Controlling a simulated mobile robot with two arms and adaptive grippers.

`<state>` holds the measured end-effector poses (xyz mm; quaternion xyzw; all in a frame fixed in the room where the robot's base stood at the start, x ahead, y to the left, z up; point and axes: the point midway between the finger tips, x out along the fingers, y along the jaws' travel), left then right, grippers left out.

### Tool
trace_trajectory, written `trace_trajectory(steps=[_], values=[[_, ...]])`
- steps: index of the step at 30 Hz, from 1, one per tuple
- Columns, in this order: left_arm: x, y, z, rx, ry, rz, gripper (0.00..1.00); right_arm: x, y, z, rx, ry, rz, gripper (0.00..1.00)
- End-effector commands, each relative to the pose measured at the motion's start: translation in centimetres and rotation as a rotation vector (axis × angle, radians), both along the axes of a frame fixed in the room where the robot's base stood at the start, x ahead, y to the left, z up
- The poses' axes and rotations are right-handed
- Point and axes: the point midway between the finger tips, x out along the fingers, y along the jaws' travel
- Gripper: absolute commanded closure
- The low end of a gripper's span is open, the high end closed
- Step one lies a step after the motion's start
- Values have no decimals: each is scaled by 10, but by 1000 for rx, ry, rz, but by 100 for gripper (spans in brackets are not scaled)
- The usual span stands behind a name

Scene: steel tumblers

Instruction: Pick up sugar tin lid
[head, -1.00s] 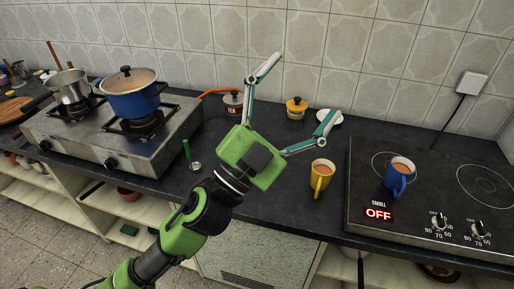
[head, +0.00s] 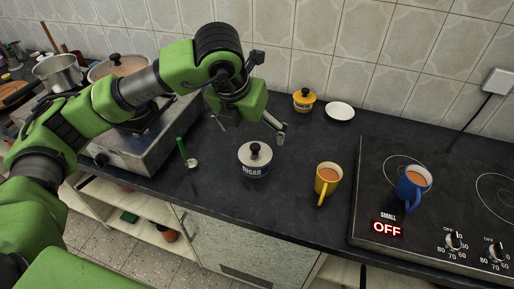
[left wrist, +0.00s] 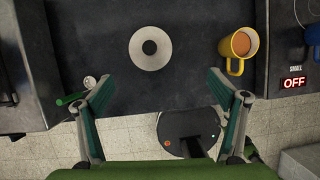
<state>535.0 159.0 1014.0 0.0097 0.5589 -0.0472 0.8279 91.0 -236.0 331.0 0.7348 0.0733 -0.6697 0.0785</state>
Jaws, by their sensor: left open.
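The sugar tin (head: 255,170) stands upright on the dark counter, marked SUGAR. Its grey lid (head: 262,150) with a black knob sits on top. In the left wrist view the lid (left wrist: 138,55) is a pale disc with a dark knob, beyond the fingertips and a little left of centre. My left gripper (head: 252,131) is open and empty, above and behind the tin in the head view. Its two fingers spread wide in the left wrist view (left wrist: 161,87), apart from the lid. My right gripper is not in view.
A yellow mug (head: 327,180) stands right of the tin, and a blue mug (head: 411,190) stands on the hob (head: 365,215). A green-handled tool (head: 183,150) lies left. A yellow tin (head: 303,100) and white saucer (head: 340,112) are behind. The gas stove (head: 135,150) is left.

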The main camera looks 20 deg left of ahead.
Motion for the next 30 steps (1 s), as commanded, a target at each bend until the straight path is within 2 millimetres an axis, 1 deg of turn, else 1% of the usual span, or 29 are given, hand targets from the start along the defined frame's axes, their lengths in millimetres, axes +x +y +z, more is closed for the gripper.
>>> trace_trajectory(steps=[1,4,9,13,16,19,23,26,30], values=[[3,8,1,22,-5,19,12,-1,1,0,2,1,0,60],[8,14,-7,40,-7,36,12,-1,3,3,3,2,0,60],[21,13,-38,39,-3,35,12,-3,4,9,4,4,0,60],[30,12,-59,38,-5,33,12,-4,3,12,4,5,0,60],[34,11,-70,37,-6,33,12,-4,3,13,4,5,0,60],[37,11,-75,37,-9,30,12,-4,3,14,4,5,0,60],[43,12,-84,38,-5,32,12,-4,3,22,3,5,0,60],[52,13,-97,37,-5,33,12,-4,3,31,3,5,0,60],[59,12,-115,37,-7,30,12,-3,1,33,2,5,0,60]])
